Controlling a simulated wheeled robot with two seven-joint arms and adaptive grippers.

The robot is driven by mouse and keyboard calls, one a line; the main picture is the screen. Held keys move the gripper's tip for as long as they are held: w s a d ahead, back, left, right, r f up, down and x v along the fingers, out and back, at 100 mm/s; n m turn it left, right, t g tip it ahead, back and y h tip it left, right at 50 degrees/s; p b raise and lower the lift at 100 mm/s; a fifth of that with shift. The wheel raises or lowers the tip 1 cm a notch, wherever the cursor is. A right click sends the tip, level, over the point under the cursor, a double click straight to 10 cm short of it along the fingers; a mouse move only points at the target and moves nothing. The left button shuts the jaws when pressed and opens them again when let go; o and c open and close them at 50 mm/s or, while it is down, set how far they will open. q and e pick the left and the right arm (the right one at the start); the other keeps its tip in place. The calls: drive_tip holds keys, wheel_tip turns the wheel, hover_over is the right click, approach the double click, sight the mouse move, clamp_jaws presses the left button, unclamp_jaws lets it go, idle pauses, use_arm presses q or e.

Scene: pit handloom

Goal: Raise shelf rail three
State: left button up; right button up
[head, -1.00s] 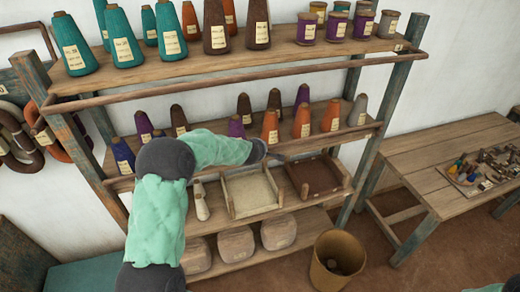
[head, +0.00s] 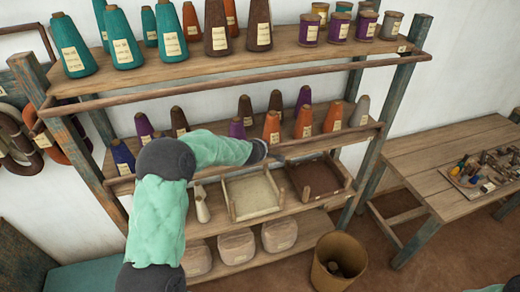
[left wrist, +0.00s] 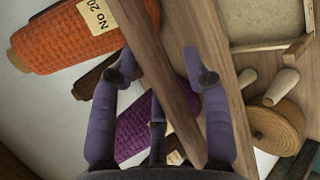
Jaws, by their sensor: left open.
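A brown wooden rail (head: 340,135) runs along the front of the middle shelf with the yarn cones. I see no number on it. My left arm reaches across to this rail, and its hand is mostly hidden behind the wrist in the head view. In the left wrist view my left gripper (left wrist: 160,67) is open. Its purple fingers straddle a wooden rail (left wrist: 150,50), which passes between them; whether they touch it I cannot tell. My right gripper is out of view.
Orange cones (head: 271,128) and purple cones stand close behind the rail; an orange cone (left wrist: 65,40) is near in the wrist view. An upper rail (head: 240,80) runs above. Below are two trays (head: 233,207). A bin (head: 318,275) and a side table (head: 430,190) are right.

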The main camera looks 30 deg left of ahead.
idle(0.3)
use_arm(q)
drive_tip(key=v, duration=1.2)
drive_tip(key=s+d+f+m+g+h+b, duration=0.1)
drive_tip(key=s+d+f+m+b, duration=0.3)
drive_tip(key=f, duration=1)
drive_tip(key=s+d+f+m+g+h+b, duration=0.15)
drive_tip(key=d+f+m+b, duration=0.4)
drive_tip(key=f, duration=0.75)
drive_tip(key=s+d+f+m+g+h+b, duration=0.25)
drive_tip(key=d+f+b, duration=0.4)
drive_tip(key=f, duration=0.75)
drive_tip(key=s+d+f+m+g+h+b, duration=0.1)
drive_tip(key=s+d+f+m+b, duration=0.4)
drive_tip(key=s+f, duration=0.5)
drive_tip(key=s+d+f+m+g+h+b, duration=0.1)
drive_tip(key=s+d+f+m+g+b, duration=0.2)
drive_tip(key=f, duration=1.2)
drive_tip(key=s+d+m+b, duration=0.3)
drive_tip(key=s+d+b, duration=0.2)
drive_tip(key=s, duration=0.1)
drive_tip(key=shift+s+d+h, duration=0.25)
drive_tip(key=shift+s+h, duration=0.1)
drive_tip(key=shift+h, duration=0.05)
